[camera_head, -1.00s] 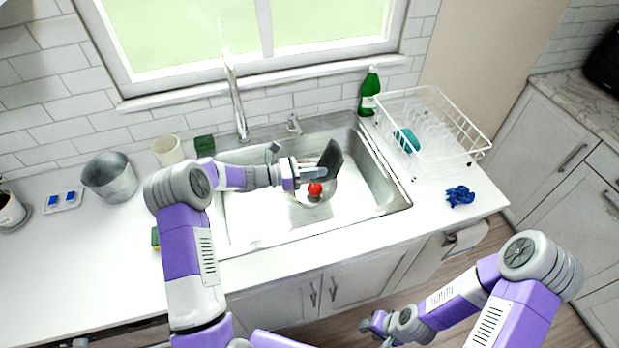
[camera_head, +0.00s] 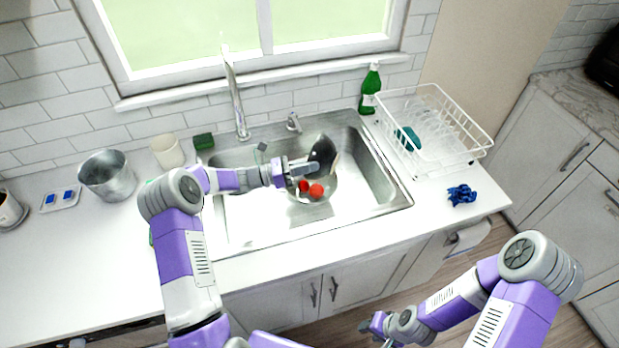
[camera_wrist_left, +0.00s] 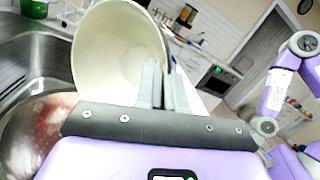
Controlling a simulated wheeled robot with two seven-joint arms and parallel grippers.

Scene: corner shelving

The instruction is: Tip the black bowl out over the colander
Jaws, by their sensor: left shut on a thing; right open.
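My left gripper (camera_head: 303,169) is shut on the rim of the black bowl (camera_head: 322,150), which it holds tipped on its side above the sink. In the left wrist view the bowl's pale inside (camera_wrist_left: 112,50) shows, with no contents visible in it, and the fingers (camera_wrist_left: 158,85) grip its edge. The metal colander (camera_head: 312,207) stands in the sink below the bowl, partly hidden by my gripper. Two red round things (camera_head: 316,191) show at the colander. It also appears in the left wrist view (camera_wrist_left: 28,135), with a blurred red patch inside. My right gripper (camera_head: 376,326) is open and empty, low in front of the cabinets.
The steel sink (camera_head: 375,175) has a tall faucet (camera_head: 238,105) behind it. A metal bucket (camera_head: 107,176) and cream cup (camera_head: 167,151) stand left.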

